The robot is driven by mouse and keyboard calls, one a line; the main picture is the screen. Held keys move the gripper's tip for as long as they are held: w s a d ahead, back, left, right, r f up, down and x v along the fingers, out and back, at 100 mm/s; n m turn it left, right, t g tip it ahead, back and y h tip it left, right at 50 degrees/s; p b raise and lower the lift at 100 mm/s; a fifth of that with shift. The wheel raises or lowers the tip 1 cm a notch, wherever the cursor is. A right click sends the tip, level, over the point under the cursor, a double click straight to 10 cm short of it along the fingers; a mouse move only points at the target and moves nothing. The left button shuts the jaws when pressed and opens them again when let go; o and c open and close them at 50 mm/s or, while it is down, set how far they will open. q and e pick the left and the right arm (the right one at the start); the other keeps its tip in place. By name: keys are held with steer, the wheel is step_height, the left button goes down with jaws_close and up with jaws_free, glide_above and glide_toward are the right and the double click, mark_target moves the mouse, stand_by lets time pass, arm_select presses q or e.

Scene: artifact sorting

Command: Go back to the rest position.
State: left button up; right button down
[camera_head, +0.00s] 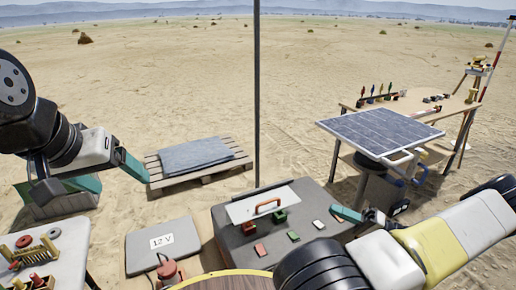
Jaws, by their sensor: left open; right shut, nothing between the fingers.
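My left gripper (116,178) is at the left of the head view, with its teal fingers spread apart and nothing between them. It appears in front of the pallet's left side, above the ground. My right gripper (346,213) is right of centre, with its teal fingers together and empty. It appears over the right edge of the grey case; whether it touches the case cannot be told. My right arm reaches in from the lower right and partly hides the area below.
The grey case (230,238) bears a plate with an orange handle and small red and green blocks. A thin pole (257,100) rises behind. A solar panel (380,131) and a wooden table (449,106) stand right. A pallet (210,175) lies behind.

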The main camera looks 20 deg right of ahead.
steer(key=w+a+r+n+g+h, duration=0.2)
steer(key=a+r+n+g+h, duration=0.2)
steer(key=a+r+g+h, duration=0.75)
steer(key=s+a+r+t+h, duration=0.2)
steer(key=s+a+r+t, duration=0.1)
steer(key=a+r, duration=0.4)
steer(key=s+a+r+t+h, duration=0.2)
steer(key=s+a+r+t, duration=0.1)
steer(key=s+a+r, duration=0.2)
steer(key=shift+s+a+r, duration=0.25)
steer(key=shift+a+r, duration=1.05)
steer(key=shift+r, duration=1.05)
steer(key=shift+h, duration=0.25)
